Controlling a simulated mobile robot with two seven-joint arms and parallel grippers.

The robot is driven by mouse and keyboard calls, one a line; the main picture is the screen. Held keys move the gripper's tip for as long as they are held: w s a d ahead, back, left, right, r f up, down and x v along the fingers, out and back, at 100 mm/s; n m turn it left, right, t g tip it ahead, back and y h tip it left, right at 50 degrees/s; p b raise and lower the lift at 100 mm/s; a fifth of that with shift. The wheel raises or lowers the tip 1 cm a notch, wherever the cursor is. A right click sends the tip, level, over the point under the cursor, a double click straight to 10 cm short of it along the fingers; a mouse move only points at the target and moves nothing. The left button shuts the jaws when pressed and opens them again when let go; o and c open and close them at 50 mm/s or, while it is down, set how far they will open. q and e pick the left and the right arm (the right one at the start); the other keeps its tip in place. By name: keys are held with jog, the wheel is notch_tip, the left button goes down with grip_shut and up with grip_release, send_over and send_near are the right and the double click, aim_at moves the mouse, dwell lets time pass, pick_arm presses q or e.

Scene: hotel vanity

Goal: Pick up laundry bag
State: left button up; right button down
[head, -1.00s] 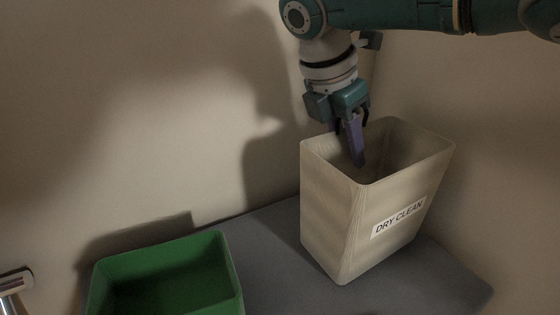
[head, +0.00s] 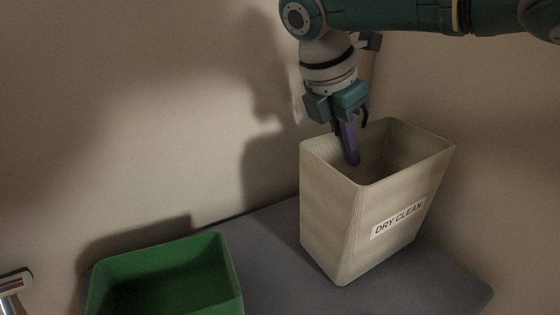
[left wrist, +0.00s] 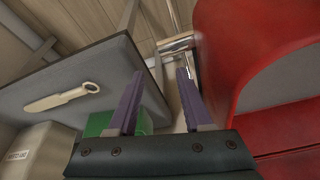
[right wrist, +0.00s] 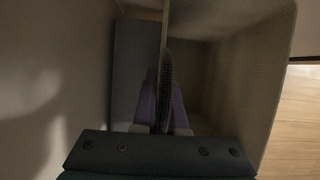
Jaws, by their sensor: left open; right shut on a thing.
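The laundry bag (head: 325,205) is a beige, open-topped, stiff-looking container labelled DRY CLEAN. It stands upright on the grey surface at the right of the head view. My right gripper (head: 351,158) reaches down from above at its back left rim, with a purple finger inside the opening. In the right wrist view the thin bag wall (right wrist: 165,60) runs between the two fingers, and the gripper is shut on it. My left gripper (left wrist: 158,85) is open and empty in the left wrist view, away from the bag's rim.
A green open bin (head: 235,255) stands at the lower left of the grey surface (head: 270,235). A wall rises close behind the bag. The left wrist view shows a large red object (left wrist: 225,60) at right and a tan flat item with a ring end (left wrist: 62,97).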

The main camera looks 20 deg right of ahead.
dwell(0.7)
pick_arm(q)
notch_tip(320, 180, up, 10)
jog(key=p, duration=0.9)
jog(key=shift+p, duration=0.4)
pick_arm(e)
notch_tip(320, 180, up, 20)
pick_arm(q)
jog(key=shift+f, duration=0.1)
